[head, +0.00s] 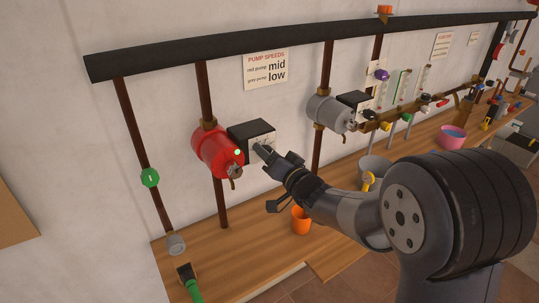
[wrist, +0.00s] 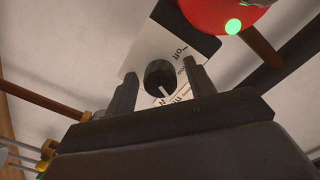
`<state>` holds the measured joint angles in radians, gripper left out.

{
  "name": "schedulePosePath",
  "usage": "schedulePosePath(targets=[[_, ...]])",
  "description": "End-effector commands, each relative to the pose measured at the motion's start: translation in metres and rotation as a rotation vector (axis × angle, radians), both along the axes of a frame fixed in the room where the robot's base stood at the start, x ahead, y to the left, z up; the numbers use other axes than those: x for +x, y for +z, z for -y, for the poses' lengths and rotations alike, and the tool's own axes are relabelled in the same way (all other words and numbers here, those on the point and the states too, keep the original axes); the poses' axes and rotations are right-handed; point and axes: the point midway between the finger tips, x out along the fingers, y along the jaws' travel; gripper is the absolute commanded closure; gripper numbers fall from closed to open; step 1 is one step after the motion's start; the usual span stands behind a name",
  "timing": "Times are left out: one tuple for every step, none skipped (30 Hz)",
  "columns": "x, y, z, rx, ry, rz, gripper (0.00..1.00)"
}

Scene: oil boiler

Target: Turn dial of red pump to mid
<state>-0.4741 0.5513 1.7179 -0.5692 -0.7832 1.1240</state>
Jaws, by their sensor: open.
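The red pump (head: 217,150) hangs on a brown vertical pipe at the left, with a small lit light on its end. A black control box (head: 252,131) is attached at its right side. In the wrist view the red pump (wrist: 228,12) shows at the top with a green light. Its black dial (wrist: 160,77), with a white pointer line, sits on a white labelled plate (wrist: 150,48). My gripper (head: 262,150) is at the box face. In the wrist view my gripper (wrist: 160,90) is open, with one finger on each side of the dial; contact cannot be told.
A sign (head: 266,69) reads red pump mid, grey pump low. A grey pump (head: 328,112) with its own black box (head: 354,102) is to the right. An orange cup (head: 300,220) stands on the wooden bench (head: 190,250) below my arm. A green valve (head: 150,177) is at the left.

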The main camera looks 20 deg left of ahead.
Motion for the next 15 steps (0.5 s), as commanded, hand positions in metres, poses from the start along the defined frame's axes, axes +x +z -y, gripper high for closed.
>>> schedulePosePath(targets=[[0.000, 0.000, 0.001, 0.000, 0.000, 0.000, 0.48], [-0.001, 0.000, 0.001, 0.001, -0.001, 0.000, 0.48], [-0.002, 0.000, 0.003, 0.001, -0.001, 0.000, 0.48], [-0.003, 0.000, 0.005, 0.001, -0.001, 0.001, 0.48], [-0.005, 0.000, 0.007, 0.001, -0.001, 0.001, 0.48], [-0.008, -0.001, 0.011, 0.001, -0.002, 0.001, 0.48], [-0.011, 0.000, 0.014, 0.002, -0.002, 0.001, 0.48], [-0.014, -0.001, 0.017, 0.001, -0.002, 0.001, 0.48], [-0.019, -0.001, 0.023, 0.001, -0.002, 0.001, 0.48], [-0.022, -0.001, 0.027, 0.000, -0.002, 0.001, 0.48], [-0.026, -0.001, 0.032, 0.000, -0.003, 0.001, 0.48], [-0.031, -0.001, 0.038, 0.001, -0.003, 0.002, 0.48], [-0.035, -0.001, 0.042, 0.000, -0.002, 0.003, 0.48], [-0.039, -0.001, 0.046, 0.001, -0.003, 0.002, 0.48], [-0.043, -0.001, 0.053, 0.000, -0.003, 0.001, 0.48]])
